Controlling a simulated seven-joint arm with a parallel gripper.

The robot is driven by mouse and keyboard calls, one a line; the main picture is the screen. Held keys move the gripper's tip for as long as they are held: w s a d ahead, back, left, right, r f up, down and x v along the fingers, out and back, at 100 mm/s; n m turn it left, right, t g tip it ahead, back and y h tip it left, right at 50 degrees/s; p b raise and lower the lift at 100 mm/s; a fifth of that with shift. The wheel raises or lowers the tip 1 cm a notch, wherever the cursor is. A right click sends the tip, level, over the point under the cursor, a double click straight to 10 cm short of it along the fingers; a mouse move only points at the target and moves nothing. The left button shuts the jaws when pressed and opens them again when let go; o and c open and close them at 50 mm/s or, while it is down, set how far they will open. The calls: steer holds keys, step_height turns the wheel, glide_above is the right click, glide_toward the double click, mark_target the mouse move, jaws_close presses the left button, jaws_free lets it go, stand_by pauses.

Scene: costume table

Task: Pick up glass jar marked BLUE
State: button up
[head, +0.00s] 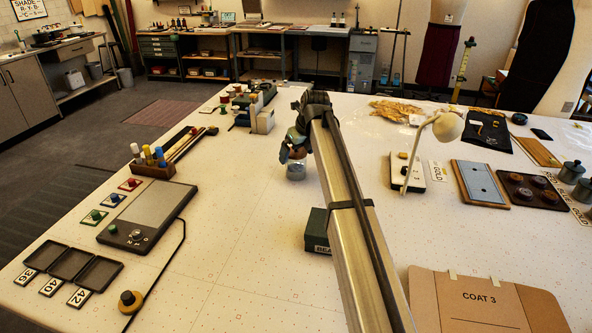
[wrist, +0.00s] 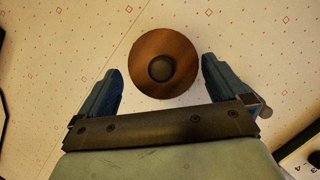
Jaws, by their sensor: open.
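A jar (head: 296,171) with clear, greyish sides stands on the table under my gripper (head: 291,152) in the head view. In the wrist view its round brown wooden lid (wrist: 180,84) with a dark central knob shows from above. The lid lies between and slightly beyond the two blue fingertips, with a gap on each side. My gripper is open and holds nothing. No BLUE marking is readable on the jar; its label side is hidden or too small to see.
A dark green box (head: 318,232) stands nearer, beside my arm. A grey pad (head: 148,214) and a wooden holder of markers (head: 152,170) lie to the left. A white lamp (head: 447,127) stands to the right. The table between jar and pad is clear.

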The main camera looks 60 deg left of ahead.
steer(key=x, duration=0.4)
steer(key=shift+w+f, duration=0.1)
steer(key=shift+w, duration=0.15)
jaws_close()
stand_by(0.7)
